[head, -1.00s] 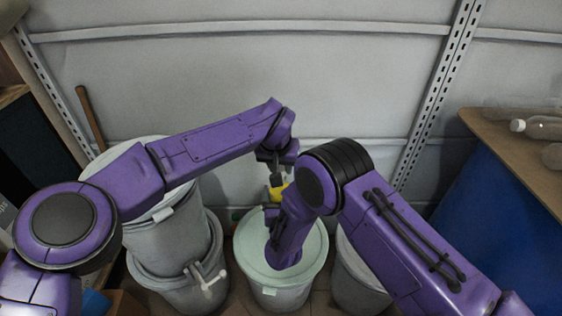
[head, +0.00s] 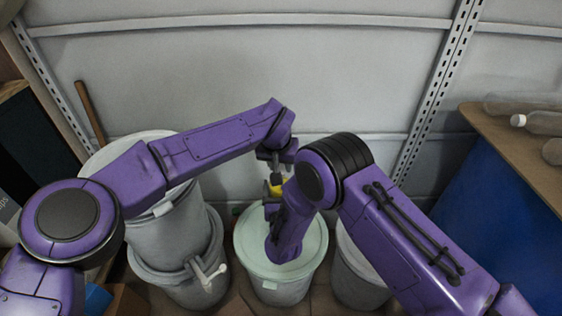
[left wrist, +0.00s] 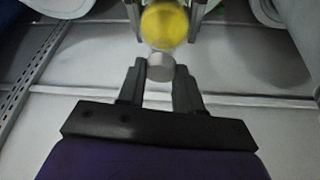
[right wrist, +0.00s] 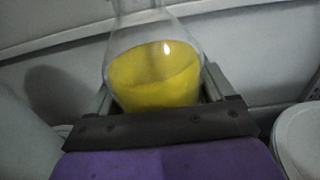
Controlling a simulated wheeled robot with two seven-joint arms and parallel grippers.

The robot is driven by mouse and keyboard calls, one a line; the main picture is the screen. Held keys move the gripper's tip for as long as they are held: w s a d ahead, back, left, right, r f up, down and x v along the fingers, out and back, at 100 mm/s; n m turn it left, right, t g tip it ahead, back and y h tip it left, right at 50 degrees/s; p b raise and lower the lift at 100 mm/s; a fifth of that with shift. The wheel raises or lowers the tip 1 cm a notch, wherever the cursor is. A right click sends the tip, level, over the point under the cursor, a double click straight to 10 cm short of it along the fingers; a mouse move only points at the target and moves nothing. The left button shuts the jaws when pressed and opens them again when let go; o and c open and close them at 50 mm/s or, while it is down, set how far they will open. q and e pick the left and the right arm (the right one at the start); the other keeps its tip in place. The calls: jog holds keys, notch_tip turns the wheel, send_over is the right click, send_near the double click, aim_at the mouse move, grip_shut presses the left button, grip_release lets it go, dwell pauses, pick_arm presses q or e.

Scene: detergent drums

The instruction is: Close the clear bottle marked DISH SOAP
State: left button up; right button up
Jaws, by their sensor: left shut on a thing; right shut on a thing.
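A clear bottle with yellow in its lower part (right wrist: 155,75) fills the right wrist view, its neck running out at the top edge. No lettering is readable. My right gripper (head: 272,190) is shut on its body; the finger parts show on both sides of it in the right wrist view. In the head view the bottle is a small yellow patch (head: 279,186), mostly hidden by my right arm. My left gripper (left wrist: 160,70) is shut on a grey round cap (left wrist: 160,68). The yellow of the bottle shows just beyond the cap; I cannot tell whether they touch.
A pale green lidded drum (head: 300,245) stands below the grippers. Stacked grey drums (head: 170,240) stand left, another grey drum (head: 357,275) right. A brown-topped blue table (head: 520,150) with clear bottles (head: 540,122) is at far right. A grey wall is behind.

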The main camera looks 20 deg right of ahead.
pick_arm(q)
jog(key=shift+f, duration=0.15)
jog(key=o, duration=1)
pick_arm(e)
grip_shut()
pick_arm(q)
notch_tip(320, 180, up, 4)
jog(key=shift+r, duration=0.25)
jog(key=o, duration=0.6)
jog(key=shift+c, duration=0.2)
